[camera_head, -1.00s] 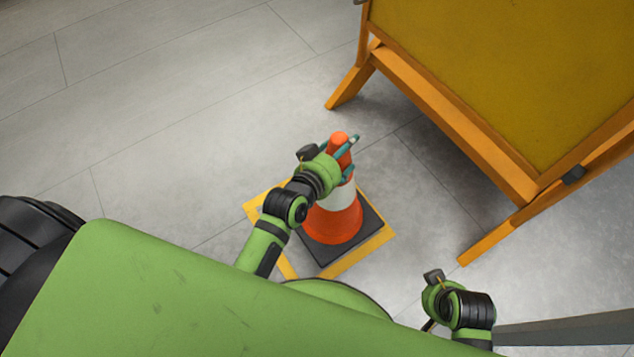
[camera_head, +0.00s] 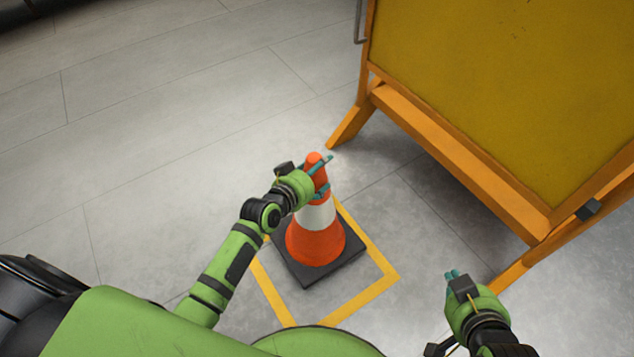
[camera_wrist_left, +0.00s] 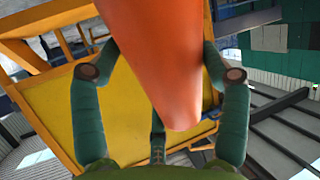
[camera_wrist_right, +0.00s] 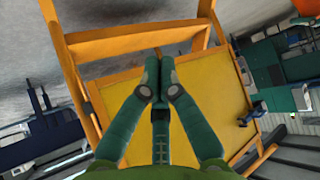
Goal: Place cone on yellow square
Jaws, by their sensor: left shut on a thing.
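The orange cone (camera_head: 318,243) has a white band and a black square base. It stands roughly upright. My left gripper (camera_head: 322,177) is shut on the cone near its tip. In the left wrist view the orange cone (camera_wrist_left: 165,55) passes between the fingers. The yellow square (camera_head: 371,292) is an outline on the floor. The cone's base overlaps its far-left side, hiding part of the outline. I cannot tell whether the base touches the floor. My right gripper (camera_head: 453,275) is shut and empty, apart from the cone; its closed fingers show in the right wrist view (camera_wrist_right: 155,78).
A yellow board in an orange wooden frame (camera_head: 465,165) stands at the right, its legs on the floor near the square and my right gripper. The grey tiled floor (camera_head: 180,130) is clear at the left and behind the cone.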

